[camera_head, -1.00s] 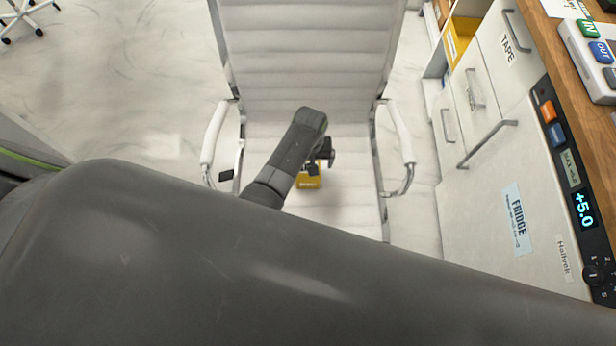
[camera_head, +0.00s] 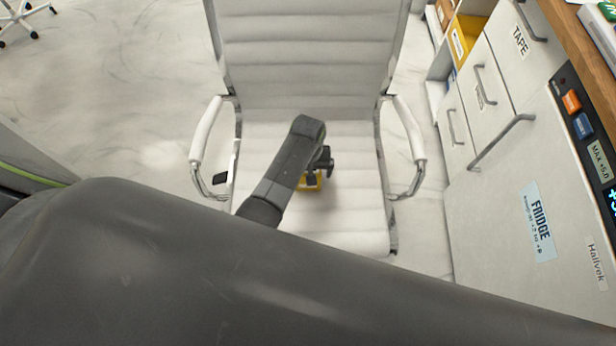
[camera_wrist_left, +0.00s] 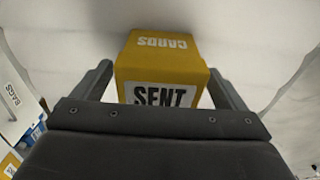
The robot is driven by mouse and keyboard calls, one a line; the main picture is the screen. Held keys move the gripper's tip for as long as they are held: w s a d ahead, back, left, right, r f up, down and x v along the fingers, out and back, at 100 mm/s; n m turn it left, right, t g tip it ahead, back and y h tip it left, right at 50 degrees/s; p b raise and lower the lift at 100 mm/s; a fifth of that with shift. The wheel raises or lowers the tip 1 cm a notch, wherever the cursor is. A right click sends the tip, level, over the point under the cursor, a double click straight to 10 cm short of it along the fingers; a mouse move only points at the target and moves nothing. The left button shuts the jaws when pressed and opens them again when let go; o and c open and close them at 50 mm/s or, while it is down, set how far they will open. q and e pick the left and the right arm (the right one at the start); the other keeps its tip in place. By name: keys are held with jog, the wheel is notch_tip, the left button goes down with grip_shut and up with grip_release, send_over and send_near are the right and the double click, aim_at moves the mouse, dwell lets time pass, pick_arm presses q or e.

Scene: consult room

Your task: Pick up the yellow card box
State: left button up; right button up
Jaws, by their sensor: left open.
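The yellow card box (camera_head: 312,184) sits on the seat of the white chair (camera_head: 345,215), mostly hidden behind my left gripper (camera_head: 318,174) in the head view. In the left wrist view the card box (camera_wrist_left: 165,62) shows "CARDS" and "SENT" on its faces. There the left gripper (camera_wrist_left: 160,85) is open, with one finger on either side of the box. I cannot tell whether the fingers touch it. My right gripper is not in view.
Chrome-and-white armrests stand left (camera_head: 206,135) and right (camera_head: 409,130) of the seat. A white fridge (camera_head: 500,195) and drawers (camera_head: 487,85) line the right side. A dark item (camera_head: 220,178) shows by the left armrest.

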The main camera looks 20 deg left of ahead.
pick_arm(q)
jog(key=shift+c, duration=0.3)
jog(key=c, duration=1.1)
jog(key=shift+r, duration=0.1)
